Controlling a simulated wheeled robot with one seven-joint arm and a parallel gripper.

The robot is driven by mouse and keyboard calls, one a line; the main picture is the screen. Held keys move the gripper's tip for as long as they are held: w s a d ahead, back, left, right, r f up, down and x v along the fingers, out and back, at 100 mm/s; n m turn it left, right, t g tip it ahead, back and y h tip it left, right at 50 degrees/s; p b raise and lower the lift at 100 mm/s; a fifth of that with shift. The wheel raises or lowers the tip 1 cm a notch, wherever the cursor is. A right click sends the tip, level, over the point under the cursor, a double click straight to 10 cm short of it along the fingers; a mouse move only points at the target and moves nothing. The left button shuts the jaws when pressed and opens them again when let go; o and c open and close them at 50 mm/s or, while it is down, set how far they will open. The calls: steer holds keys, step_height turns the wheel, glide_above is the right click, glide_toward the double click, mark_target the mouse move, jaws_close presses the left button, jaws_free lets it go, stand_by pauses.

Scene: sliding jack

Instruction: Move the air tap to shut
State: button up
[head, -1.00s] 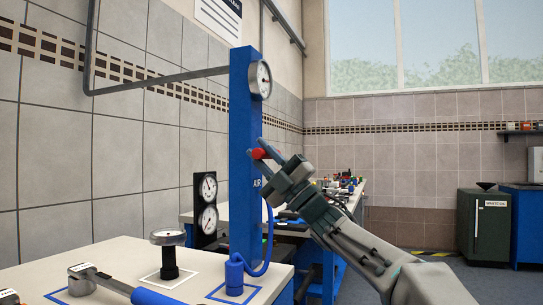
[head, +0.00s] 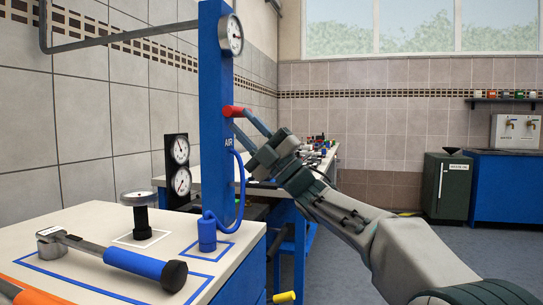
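The air tap (head: 233,111) is a red handle on the side of a blue post (head: 213,75), above the AIR label. It shows as a short red bar lying roughly level and pointing right from the post. My gripper (head: 238,117) reaches up to it from the lower right. Its two fingers are spread, with a gap between them, and their tips are at the red handle. One tip overlaps the handle's right end; I cannot tell whether they touch it.
A round gauge (head: 231,34) sits high on the post. A blue hose (head: 240,180) hangs below the tap to a blue fitting (head: 207,232) on the bench. A blue-handled wrench (head: 145,270) lies at front left. Open floor lies right of the bench.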

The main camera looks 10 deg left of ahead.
steer(key=v, duration=0.9)
steer(key=shift+d+f, duration=0.2)
steer(key=shift+s, duration=0.1)
